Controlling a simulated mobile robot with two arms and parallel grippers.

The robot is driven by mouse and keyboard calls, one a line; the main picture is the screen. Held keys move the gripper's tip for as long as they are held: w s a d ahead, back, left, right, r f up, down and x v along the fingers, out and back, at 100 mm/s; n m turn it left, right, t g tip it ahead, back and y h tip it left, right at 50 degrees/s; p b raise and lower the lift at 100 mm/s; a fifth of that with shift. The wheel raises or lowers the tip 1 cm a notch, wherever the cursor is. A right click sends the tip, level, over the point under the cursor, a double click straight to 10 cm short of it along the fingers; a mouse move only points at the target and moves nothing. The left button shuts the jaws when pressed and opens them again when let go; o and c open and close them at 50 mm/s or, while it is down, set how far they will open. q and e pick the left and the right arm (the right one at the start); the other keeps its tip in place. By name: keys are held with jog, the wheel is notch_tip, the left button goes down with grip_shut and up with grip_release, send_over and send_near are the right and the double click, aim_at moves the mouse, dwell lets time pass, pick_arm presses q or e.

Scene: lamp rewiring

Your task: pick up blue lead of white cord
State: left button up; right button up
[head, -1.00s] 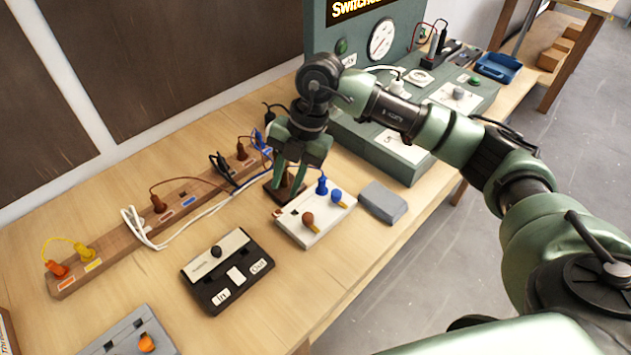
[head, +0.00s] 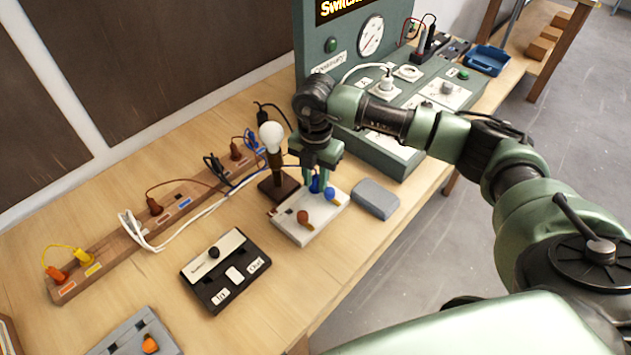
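My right gripper (head: 316,187) points down over the back of a white block (head: 296,230) on the bench. Its green fingers stand on either side of an upright blue lead (head: 316,185); whether they press on it cannot be told. A second blue plug (head: 329,194) and a brown one (head: 303,216) sit on the same block. A white cord (head: 195,217) lies in a bundle along the wooden strip (head: 110,256). More blue plugs (head: 252,140) are at the strip's far end. I cannot trace which blue lead joins the white cord. My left gripper is out of view.
A lamp with a white bulb (head: 271,136) stands just left of my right gripper. A black switch box (head: 227,272) is in front, a grey block (head: 376,199) to the right. The green test panel (head: 345,60) rises behind. Bare bench lies at front centre.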

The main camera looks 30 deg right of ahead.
grip_shut()
jog(key=shift+r, duration=0.1)
